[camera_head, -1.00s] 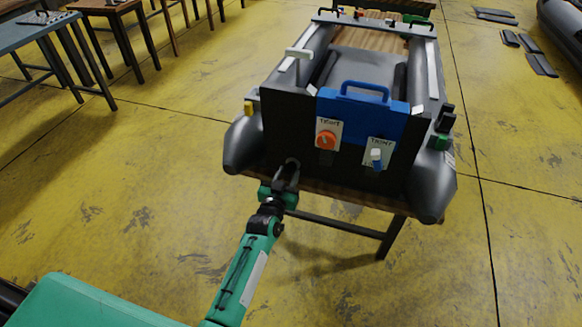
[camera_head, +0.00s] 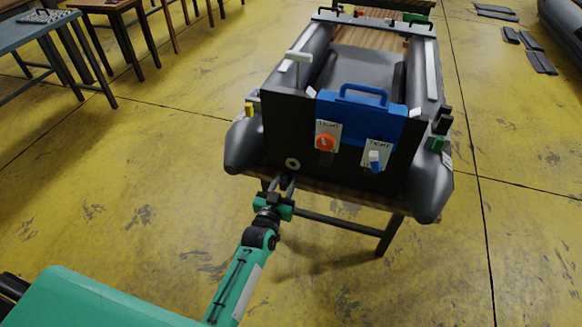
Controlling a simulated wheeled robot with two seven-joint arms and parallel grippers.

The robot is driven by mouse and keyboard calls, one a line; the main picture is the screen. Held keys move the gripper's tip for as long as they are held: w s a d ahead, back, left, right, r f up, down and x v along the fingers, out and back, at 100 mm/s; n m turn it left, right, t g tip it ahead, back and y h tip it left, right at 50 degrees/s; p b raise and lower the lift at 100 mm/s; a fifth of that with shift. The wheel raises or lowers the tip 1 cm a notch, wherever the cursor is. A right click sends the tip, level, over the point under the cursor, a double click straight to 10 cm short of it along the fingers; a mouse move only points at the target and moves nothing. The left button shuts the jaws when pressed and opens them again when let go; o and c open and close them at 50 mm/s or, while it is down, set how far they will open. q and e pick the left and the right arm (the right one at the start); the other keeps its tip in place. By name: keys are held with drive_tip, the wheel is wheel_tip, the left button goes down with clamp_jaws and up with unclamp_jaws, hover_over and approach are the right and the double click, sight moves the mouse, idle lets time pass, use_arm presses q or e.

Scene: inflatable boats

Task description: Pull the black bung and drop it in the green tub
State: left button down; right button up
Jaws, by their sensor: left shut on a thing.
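The grey inflatable boat (camera_head: 375,65) rests on a wooden table with its black transom (camera_head: 280,125) facing me. A pale ring with a dark centre, the drain hole (camera_head: 292,163), shows open low on the transom's left side. My left gripper (camera_head: 282,182) is just below and in front of the hole, apart from the transom. It is shut on the black bung (camera_head: 285,179), which is small and dark between the fingers. A small green object (camera_head: 416,18) stands at the far end of the boat; I cannot tell whether it is the green tub. My right gripper is not in view.
A blue board with a handle (camera_head: 360,118), an orange knob (camera_head: 325,143) and a white and blue valve (camera_head: 374,160) are on the transom. Tables stand at the upper left. The yellow floor (camera_head: 130,190) left of the boat is clear.

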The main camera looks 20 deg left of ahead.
sight(282, 187)
use_arm(q)
drive_tip(key=shift+s, duration=0.35)
drive_tip(key=shift+s+r+p, duration=0.15)
drive_tip(key=shift+s+p, duration=0.85)
drive_tip(key=shift+s, duration=0.7)
